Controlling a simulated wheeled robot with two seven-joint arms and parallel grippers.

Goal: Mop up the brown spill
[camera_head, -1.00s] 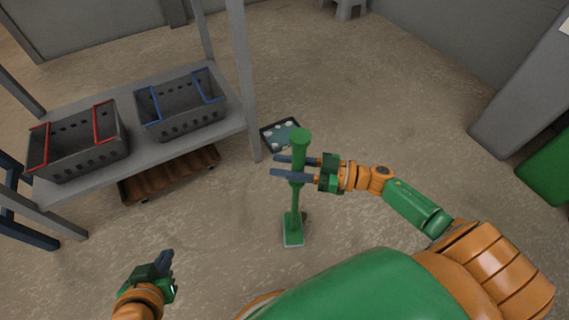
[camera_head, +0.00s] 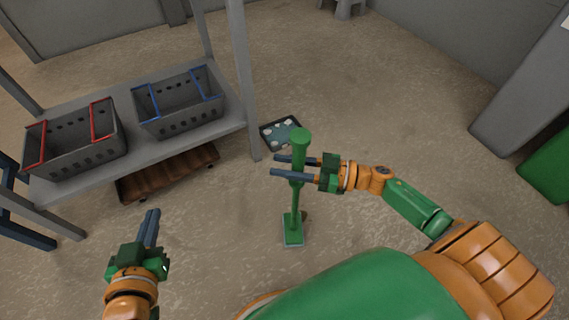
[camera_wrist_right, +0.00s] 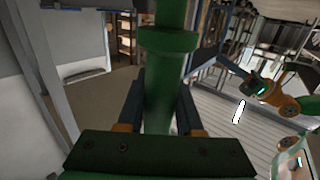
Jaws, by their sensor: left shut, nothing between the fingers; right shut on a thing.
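A green mop (camera_head: 299,146) stands nearly upright, its flat green head (camera_head: 293,231) down on the floor. My right gripper (camera_head: 284,166) is shut on the mop's handle below its rounded top. The handle (camera_wrist_right: 163,85) also shows between the fingers in the right wrist view. A small brown patch (camera_head: 305,215), likely the spill, shows beside the mop head on its right; the rest of it may be hidden under the head. My left gripper (camera_head: 152,226) is shut and empty, over the floor to the left of the mop.
A grey shelf (camera_head: 190,140) at the left holds a red-trimmed basket (camera_head: 75,152) and a blue-trimmed basket (camera_head: 180,108). A brown slatted item (camera_head: 165,175) lies below it. A dark tray with pale pieces (camera_head: 268,137) sits on the floor behind the mop. Floor to the right is clear.

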